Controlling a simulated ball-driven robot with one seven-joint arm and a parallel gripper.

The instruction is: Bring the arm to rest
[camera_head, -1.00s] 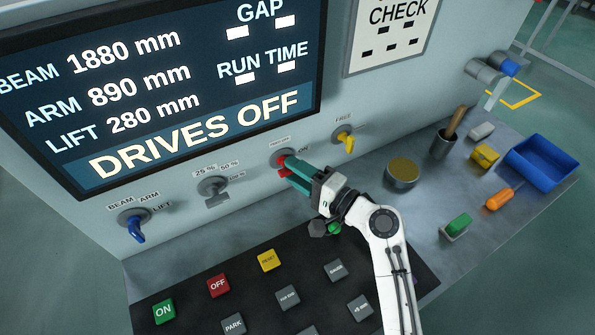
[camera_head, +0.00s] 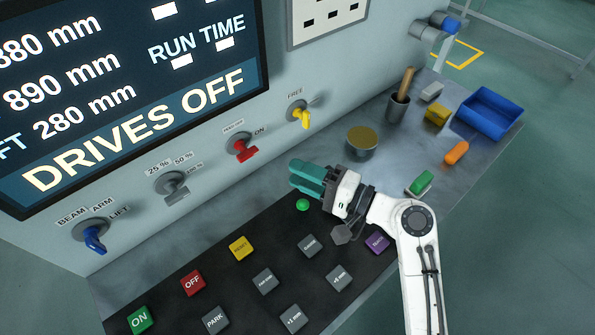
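My gripper (camera_head: 296,180), with teal fingers on a white and dark wrist, hangs over the back edge of the black button panel. Its fingers point left, apart from the red rotary switch (camera_head: 242,149) on the wall. Nothing shows between the fingers; the view does not show clearly whether they are parted. My white arm reaches in from the lower right. The screen (camera_head: 130,90) reads DRIVES OFF.
Blue (camera_head: 93,237), grey (camera_head: 174,184) and yellow (camera_head: 302,115) switches line the wall. Several buttons sit on the black panel (camera_head: 200,250). A tin (camera_head: 362,143), dark cup (camera_head: 397,107), green block (camera_head: 420,183), orange-handled tool (camera_head: 456,152) and blue tray (camera_head: 517,119) stand right.

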